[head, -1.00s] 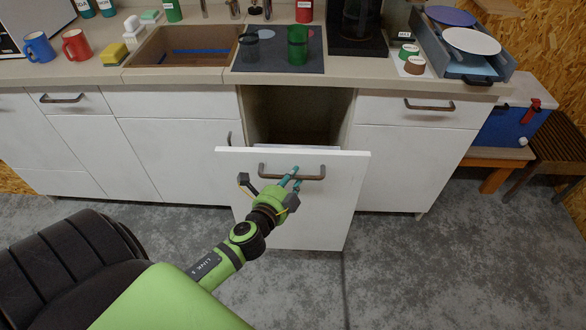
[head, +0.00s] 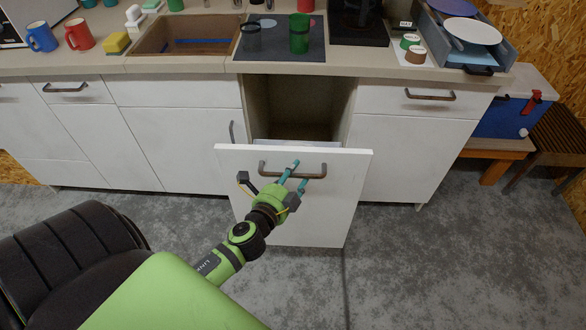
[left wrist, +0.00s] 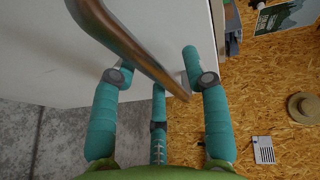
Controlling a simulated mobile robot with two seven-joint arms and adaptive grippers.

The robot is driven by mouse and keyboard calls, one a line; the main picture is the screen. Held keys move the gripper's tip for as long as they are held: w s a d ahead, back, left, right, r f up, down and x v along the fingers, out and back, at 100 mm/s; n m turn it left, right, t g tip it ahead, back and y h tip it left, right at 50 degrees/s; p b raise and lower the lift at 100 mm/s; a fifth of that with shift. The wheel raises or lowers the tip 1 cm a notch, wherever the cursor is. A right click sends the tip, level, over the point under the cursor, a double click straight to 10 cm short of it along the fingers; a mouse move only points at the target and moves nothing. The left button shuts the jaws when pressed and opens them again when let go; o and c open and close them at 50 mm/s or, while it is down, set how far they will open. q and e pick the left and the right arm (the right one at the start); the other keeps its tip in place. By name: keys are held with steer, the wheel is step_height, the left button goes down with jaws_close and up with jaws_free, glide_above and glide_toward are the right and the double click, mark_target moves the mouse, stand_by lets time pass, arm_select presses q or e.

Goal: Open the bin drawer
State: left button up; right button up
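The bin drawer (head: 300,218) has a tall white front and stands pulled well out from under the counter. Its dark cavity shows behind the front, with a pale rim (head: 292,145) just inside. The brown bar handle (head: 268,169) is near the top of the front; it also crosses the left wrist view (left wrist: 128,40). My left gripper (head: 301,173) is at the handle's right half. Its teal fingers are spread apart around the bar, without a visible grip on it. Whether any finger touches the bar is unclear. My right gripper is out of view.
A blue cooler (head: 505,118) on a wooden bench stands at right. Grey floor is clear around the drawer.

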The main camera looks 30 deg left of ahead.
arm_select(q)
steer(key=v, duration=1.2)
stand_by(0.4)
